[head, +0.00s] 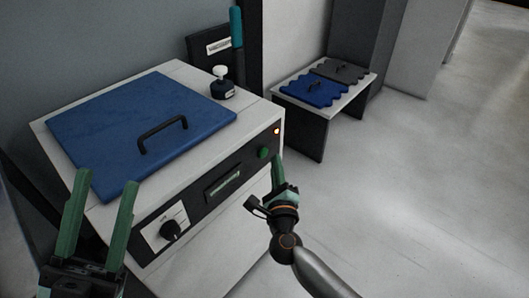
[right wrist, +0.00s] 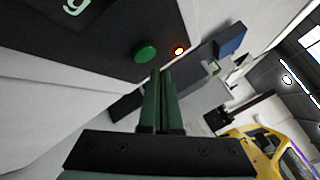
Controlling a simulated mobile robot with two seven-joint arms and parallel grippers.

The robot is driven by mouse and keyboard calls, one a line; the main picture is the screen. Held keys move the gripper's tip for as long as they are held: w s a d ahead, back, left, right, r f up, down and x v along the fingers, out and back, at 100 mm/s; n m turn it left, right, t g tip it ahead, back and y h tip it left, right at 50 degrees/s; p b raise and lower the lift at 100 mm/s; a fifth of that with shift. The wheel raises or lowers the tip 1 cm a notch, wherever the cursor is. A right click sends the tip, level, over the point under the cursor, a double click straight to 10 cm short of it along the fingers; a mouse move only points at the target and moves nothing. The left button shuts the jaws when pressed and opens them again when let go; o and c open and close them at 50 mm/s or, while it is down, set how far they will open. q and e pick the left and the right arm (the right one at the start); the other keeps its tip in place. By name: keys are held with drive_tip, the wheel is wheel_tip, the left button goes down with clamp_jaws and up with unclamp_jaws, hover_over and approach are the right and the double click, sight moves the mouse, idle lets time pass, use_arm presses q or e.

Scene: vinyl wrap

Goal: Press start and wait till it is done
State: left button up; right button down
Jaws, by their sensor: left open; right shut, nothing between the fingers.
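The machine is a white box (head: 100,228) with a blue lid (head: 115,130) shut flat on top, with a black handle. Its dark front panel carries a round green button (head: 264,153), a small lit orange light (head: 277,131), a display (head: 223,183) and a dial (head: 171,229). My right gripper (head: 278,160) is shut and empty, just right of the green button. In the right wrist view the green button (right wrist: 146,51) lies just beyond and left of the fingertips, and the light (right wrist: 179,50) glows orange; contact cannot be told. My left gripper (head: 106,180) is open and empty in front of the machine's left end.
A low table (head: 322,113) behind to the right holds a blue wavy-edged piece (head: 313,90) and a grey one (head: 341,70). A black-based clamp lever with a white knob (head: 221,76) stands on the machine's back corner. The floor (head: 420,180) at right is clear.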

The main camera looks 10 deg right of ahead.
drive_tip(key=s+d, duration=0.1)
drive_tip(key=s+d+p, duration=0.1)
drive_tip(key=s, duration=0.1)
drive_tip(key=shift+s+d, duration=0.2)
drive_tip(key=shift+d, duration=0.15)
idle(0.3)
